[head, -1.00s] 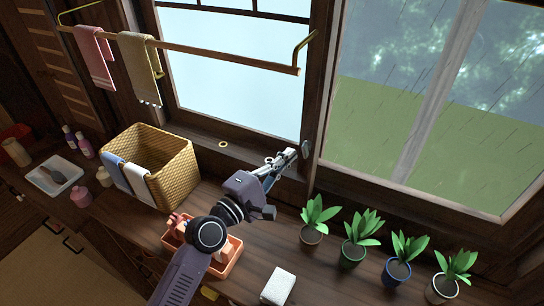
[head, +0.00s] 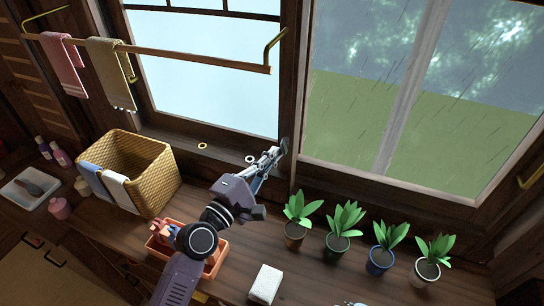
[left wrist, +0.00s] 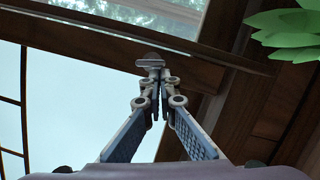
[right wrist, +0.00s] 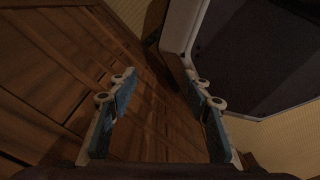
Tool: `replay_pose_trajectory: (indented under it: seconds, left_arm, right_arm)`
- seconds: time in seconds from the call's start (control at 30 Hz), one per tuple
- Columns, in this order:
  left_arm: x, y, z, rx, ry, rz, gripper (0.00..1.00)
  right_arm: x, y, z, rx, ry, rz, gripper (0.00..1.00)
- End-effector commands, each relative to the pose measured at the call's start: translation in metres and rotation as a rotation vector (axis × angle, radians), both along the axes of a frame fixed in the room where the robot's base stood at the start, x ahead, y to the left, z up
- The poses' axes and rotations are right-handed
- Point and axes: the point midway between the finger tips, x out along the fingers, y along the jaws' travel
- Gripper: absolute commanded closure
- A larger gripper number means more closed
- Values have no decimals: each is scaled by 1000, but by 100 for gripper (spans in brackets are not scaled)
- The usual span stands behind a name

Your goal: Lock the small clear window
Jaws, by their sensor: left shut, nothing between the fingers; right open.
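The smaller window with a clear pale pane (head: 205,75) is at the upper left of the head view. A small grey metal latch piece (head: 285,145) sits low on its right frame post. It also shows in the left wrist view (left wrist: 149,62), just beyond the fingertips. My left gripper (head: 277,152) is shut and empty, its tips at or very near this piece; contact is unclear. The tips also show in the left wrist view (left wrist: 153,75). My right gripper (right wrist: 160,102) is open and empty, over dark wooden panels in the right wrist view.
A wicker basket (head: 153,182), an orange tray (head: 213,262), a white block (head: 266,284) and several potted plants, one in a blue pot (head: 380,260), stand on the counter. A towel rail (head: 180,55) crosses before the window.

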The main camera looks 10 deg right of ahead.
Motion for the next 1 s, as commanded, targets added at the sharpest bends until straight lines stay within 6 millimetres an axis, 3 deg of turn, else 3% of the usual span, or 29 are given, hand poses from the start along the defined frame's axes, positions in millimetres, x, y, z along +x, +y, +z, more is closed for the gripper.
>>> replay_pose_trajectory:
  seconds: [1.0]
  left_arm:
    - [-4,-6,-7,-242,163,0,100]
  right_arm:
    - [0,0,-18,0,0,0,55]
